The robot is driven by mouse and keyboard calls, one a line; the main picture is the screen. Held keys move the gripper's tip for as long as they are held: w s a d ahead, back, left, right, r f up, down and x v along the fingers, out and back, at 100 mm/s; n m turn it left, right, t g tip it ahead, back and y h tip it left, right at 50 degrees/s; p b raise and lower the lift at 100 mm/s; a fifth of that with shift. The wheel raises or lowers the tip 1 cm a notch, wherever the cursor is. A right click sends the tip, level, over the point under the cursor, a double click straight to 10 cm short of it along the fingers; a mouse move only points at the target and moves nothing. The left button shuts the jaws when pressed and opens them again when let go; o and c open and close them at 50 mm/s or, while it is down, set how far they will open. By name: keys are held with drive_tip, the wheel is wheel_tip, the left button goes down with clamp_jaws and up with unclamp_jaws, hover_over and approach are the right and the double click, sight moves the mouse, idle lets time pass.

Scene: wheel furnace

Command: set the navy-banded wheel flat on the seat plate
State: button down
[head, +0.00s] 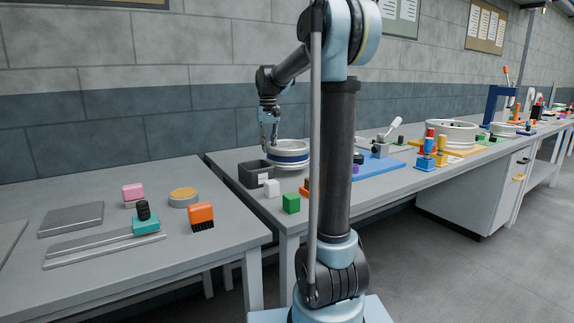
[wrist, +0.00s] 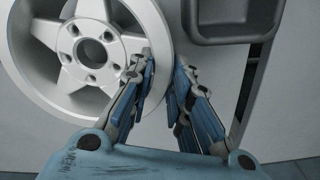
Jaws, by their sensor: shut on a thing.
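The navy-banded wheel (head: 289,155) is pale grey-white with a dark blue band around its side. It lies about level at the left end of the long bench in the head view; I cannot tell if it touches the bench top. In the wrist view its spoked face (wrist: 92,52) fills the upper left. My gripper (head: 270,140) comes down at its left edge. In the wrist view my gripper's fingers (wrist: 163,62) are closed on the wheel's rim, one on each side. I cannot pick out the seat plate for sure.
A dark grey bin (head: 257,176) stands just left of the wheel. White (head: 271,188) and green (head: 291,203) blocks lie in front. A blue board (head: 378,166) lies to the right, and another pale wheel (head: 452,129) stands further along. A gap separates the left table (head: 110,265).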

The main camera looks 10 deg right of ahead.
drive_tip(key=shift+r, duration=1.75)
drive_tip(key=shift+r, duration=0.1)
